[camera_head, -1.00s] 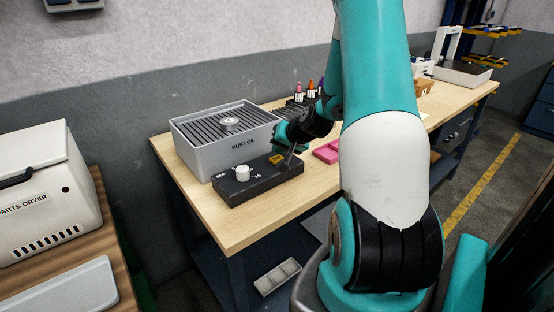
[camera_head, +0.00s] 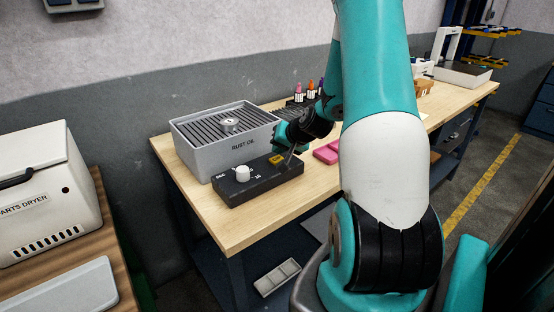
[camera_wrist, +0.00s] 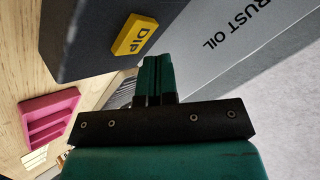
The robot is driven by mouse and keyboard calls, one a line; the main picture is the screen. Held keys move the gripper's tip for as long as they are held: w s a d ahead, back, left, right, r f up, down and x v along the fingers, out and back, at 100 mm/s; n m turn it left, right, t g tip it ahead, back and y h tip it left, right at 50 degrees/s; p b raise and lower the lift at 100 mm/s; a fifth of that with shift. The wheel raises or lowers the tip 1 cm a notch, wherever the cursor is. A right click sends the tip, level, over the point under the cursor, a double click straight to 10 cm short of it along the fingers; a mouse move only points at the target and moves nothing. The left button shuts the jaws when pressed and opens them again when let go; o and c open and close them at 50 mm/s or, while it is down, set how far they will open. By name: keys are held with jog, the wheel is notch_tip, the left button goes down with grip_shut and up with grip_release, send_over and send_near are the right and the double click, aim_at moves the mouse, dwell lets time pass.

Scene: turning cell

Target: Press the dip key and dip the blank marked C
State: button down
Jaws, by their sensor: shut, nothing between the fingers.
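The yellow key lettered DIP (camera_head: 277,160) is on the dark control box (camera_head: 240,188), and it also shows in the wrist view (camera_wrist: 134,36). My gripper (camera_wrist: 154,62) is shut and empty, its fingertips close beside the key. I cannot tell whether they touch it. In the head view my gripper (camera_head: 292,150) is at the right end of the box. A round pale disc (camera_head: 229,122) sits in the middle of the slatted top of the grey RUST OIL tank (camera_head: 210,158). Its mark is too small to read.
A white knob (camera_head: 242,174) stands on the box. Small colored bottles (camera_head: 311,90) stand behind my gripper. A pink tray (camera_head: 326,152) lies to its right. The front of the wooden bench (camera_head: 235,228) is clear. A parts dryer (camera_head: 45,200) is at the left.

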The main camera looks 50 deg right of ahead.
aim_at(279, 158)
jog(key=shift+f, duration=0.1)
dwell(0.5)
jog(key=shift+f+b, duration=0.3)
jog(key=shift+b, duration=0.15)
jog(key=shift+f+b, duration=0.4)
jog(key=shift+f, duration=0.05)
dwell(0.4)
jog(key=shift+r, duration=0.1)
jog(key=shift+r+p, duration=0.65)
jog(key=shift+r, duration=0.15)
jog(key=shift+r+p, duration=1.85)
jog(key=shift+r, duration=0.7)
jog(key=shift+f, duration=0.1)
